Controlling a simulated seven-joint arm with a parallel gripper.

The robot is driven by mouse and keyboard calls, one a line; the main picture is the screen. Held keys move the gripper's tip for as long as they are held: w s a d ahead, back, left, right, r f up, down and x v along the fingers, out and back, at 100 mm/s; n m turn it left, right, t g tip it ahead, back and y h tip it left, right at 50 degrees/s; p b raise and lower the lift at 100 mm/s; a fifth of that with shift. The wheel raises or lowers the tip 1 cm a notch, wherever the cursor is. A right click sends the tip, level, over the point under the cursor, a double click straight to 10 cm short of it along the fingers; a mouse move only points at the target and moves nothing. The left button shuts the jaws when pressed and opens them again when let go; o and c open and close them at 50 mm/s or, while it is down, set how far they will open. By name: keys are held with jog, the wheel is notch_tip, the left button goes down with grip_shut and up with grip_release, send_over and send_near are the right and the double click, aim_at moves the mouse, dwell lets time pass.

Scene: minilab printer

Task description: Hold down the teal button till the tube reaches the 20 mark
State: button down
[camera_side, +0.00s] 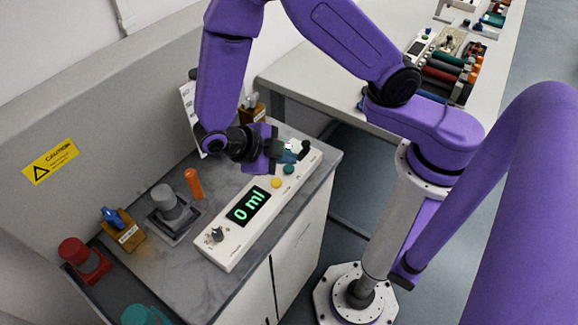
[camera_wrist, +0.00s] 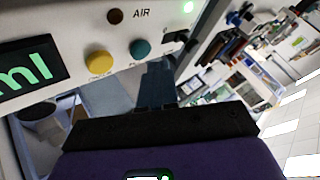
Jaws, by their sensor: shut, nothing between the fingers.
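The teal button (camera_side: 289,169) is on the long white control panel (camera_side: 233,248), beside a yellow button (camera_side: 276,183). In the wrist view the teal button (camera_wrist: 139,49) stands between the yellow button (camera_wrist: 99,63) and my fingertips. The panel's display (camera_side: 248,206) reads 0 ml in green. My gripper (camera_side: 293,153) is shut and empty, with its fingertips close to the teal button; in the wrist view the fingers (camera_wrist: 157,66) lie just right of and below it. I cannot tell whether they touch it. I cannot clearly make out a tube with marks.
An orange cylinder (camera_side: 194,184) and a grey knob-shaped device (camera_side: 170,208) stand behind the panel. A red object (camera_side: 84,260) and a small wooden box (camera_side: 124,234) are at the left. Another bench (camera_side: 310,75) is at the back.

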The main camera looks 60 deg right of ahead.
aim_at(286, 170)
jog(key=shift+f, duration=0.2)
jog(key=shift+f, duration=0.2)
jog(key=shift+f, duration=0.45)
dwell(0.7)
jog(key=shift+r, duration=0.1)
dwell(4.5)
jog(key=shift+r, duration=0.8)
jog(key=shift+r, duration=0.1)
jog(key=shift+r, duration=2.4)
